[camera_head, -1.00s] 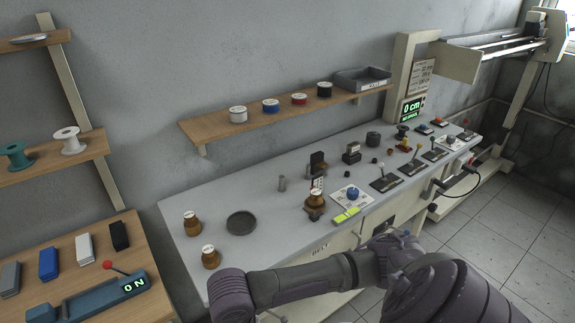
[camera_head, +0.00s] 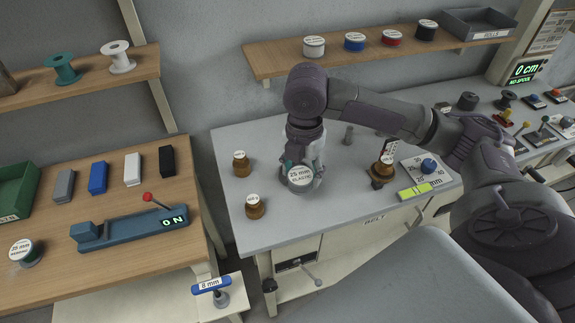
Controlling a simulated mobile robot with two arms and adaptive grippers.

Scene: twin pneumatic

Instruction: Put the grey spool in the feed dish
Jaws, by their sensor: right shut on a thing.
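A spool (camera_head: 300,180) with a round white label reading "25 mm elastic" is between the fingers of my right gripper (camera_head: 303,170). Its side wall is mostly hidden, but the rim looks greyish. My right gripper points down and is shut on this spool, over the left part of the grey bench. The dark round feed dish is hidden behind the gripper and spool. I cannot tell whether the spool touches it. My left gripper is not in view.
Two brown jars (camera_head: 241,164) (camera_head: 256,207) stand left of the gripper. A brown-topped fixture (camera_head: 382,172) and a dial plate (camera_head: 428,167) stand to the right. A wooden shelf (camera_head: 285,62) with several spools hangs behind. A wooden table (camera_head: 180,255) with a blue lever device (camera_head: 130,229) is at left.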

